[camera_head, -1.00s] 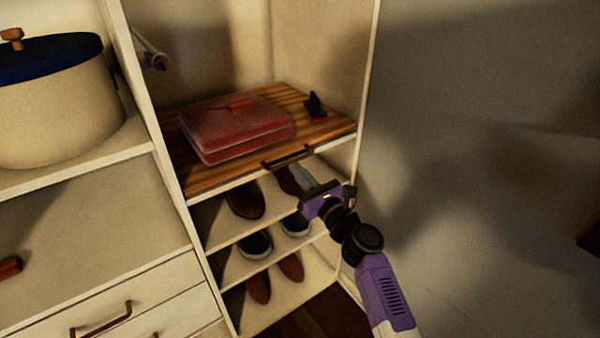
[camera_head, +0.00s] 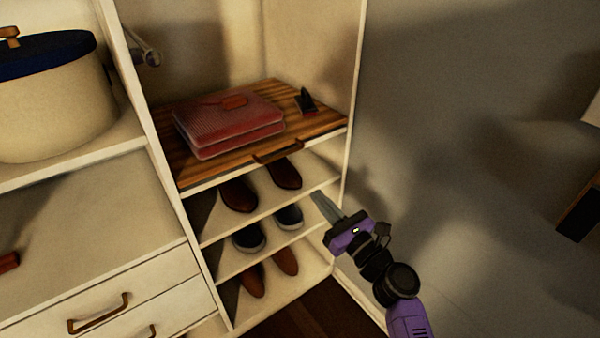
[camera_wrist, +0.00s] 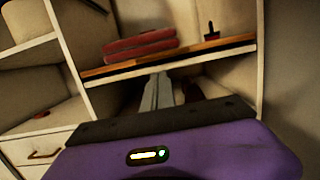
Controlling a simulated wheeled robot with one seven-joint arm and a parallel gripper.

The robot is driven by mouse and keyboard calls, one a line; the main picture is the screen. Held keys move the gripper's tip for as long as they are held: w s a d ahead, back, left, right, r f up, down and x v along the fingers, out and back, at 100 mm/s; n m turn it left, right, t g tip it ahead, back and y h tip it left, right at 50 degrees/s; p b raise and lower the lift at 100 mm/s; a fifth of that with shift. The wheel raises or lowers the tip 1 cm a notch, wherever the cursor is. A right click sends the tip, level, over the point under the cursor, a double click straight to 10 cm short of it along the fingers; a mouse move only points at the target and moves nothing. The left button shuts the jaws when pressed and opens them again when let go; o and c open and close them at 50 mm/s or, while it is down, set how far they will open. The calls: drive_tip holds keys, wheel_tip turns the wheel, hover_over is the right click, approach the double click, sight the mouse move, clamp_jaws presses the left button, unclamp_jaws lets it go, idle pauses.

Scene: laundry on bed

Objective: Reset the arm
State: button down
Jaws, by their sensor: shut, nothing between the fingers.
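My gripper (camera_head: 322,204) is shut with nothing between its fingers. In the head view it is in front of the right side of the open shoe shelves, below the wooden shelf board (camera_head: 325,123). It also shows in the wrist view (camera_wrist: 158,84), fingers together and pointing toward the shelves under the board. My purple and black arm reaches up from the lower right of the head view.
A red case (camera_head: 230,125) and a small dark item on a red base (camera_head: 306,102) lie on the board. Several shoes (camera_head: 239,196) stand on the shelves below. A large pot (camera_head: 55,105) and drawers (camera_head: 140,300) are at left. A grey wall fills the right.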

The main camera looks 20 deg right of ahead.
drive_tip(key=s+d+f+n+g+h, duration=0.15)
drive_tip(key=s+n+h, duration=0.25)
drive_tip(key=s+n, duration=0.4)
drive_tip(key=s+d+f+n+h, duration=0.3)
drive_tip(key=s+n, duration=0.4)
drive_tip(key=n, duration=0.2)
drive_tip(key=s+a+r+n+g, duration=0.1)
drive_tip(key=s+a+n, duration=0.2)
drive_tip(key=s+n, duration=0.4)
drive_tip(key=s+a+r+n+g, duration=0.2)
drive_tip(key=s+n, duration=0.6)
drive_tip(key=s, duration=1.6)
drive_tip(key=shift+s+a+r+n+y, duration=0.2)
drive_tip(key=shift+s+a+n+y, duration=0.15)
drive_tip(key=shift+a, duration=0.25)
